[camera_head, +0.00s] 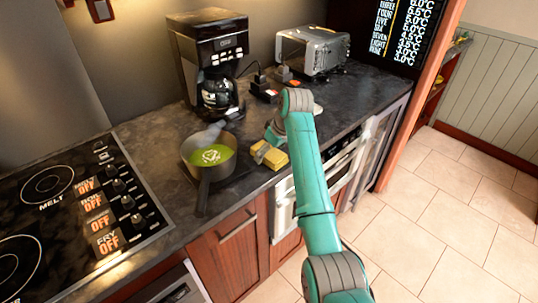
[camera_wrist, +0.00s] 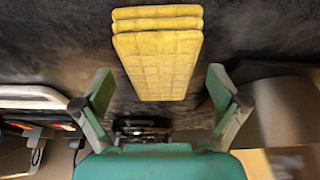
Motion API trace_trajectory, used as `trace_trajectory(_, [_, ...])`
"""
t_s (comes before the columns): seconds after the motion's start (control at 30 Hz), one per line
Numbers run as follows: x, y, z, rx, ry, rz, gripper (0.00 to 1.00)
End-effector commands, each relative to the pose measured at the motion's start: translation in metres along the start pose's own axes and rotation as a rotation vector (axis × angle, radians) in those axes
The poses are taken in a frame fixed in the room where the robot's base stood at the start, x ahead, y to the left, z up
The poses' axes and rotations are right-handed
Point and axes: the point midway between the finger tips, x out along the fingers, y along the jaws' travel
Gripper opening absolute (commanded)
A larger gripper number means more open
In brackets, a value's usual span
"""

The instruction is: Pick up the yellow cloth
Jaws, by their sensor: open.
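The yellow cloth (camera_head: 269,155) is folded and lies on the dark countertop, right of the pot, in the head view. In the wrist view the cloth (camera_wrist: 158,60) shows as a folded stack with a grid pattern, upper centre. My gripper (camera_wrist: 160,92) is open, with one teal finger on each side of the cloth's lower part in the picture. The fingers appear apart from the cloth, and nothing is held. In the head view my gripper (camera_head: 272,138) is small and partly hidden by my arm, close to the cloth. The height gap to the cloth is hard to judge.
A pot (camera_head: 208,163) with green soup stands left of the cloth. A coffee maker (camera_head: 212,60) and a toaster oven (camera_head: 312,50) stand behind. A stovetop (camera_head: 75,205) is at the left. The countertop's front edge runs close to the cloth.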

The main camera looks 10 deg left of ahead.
Motion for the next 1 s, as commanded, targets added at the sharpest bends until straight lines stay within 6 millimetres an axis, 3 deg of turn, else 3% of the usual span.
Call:
trace_trajectory(0.17, [0.000,0.000,0.000,0.000,0.000,0.000,0.97])
trace_trajectory(0.27, [0.000,0.000,0.000,0.000,0.000,0.000,0.77])
trace_trajectory(0.4, [0.000,0.000,0.000,0.000,0.000,0.000,0.42])
trace_trajectory(0.43, [0.000,0.000,0.000,0.000,0.000,0.000,0.38])
trace_trajectory(0.77, [-0.001,0.000,-0.001,0.000,-0.001,0.000,0.38])
trace_trajectory(1.0, [-0.033,0.001,-0.014,0.000,0.002,0.002,0.38])
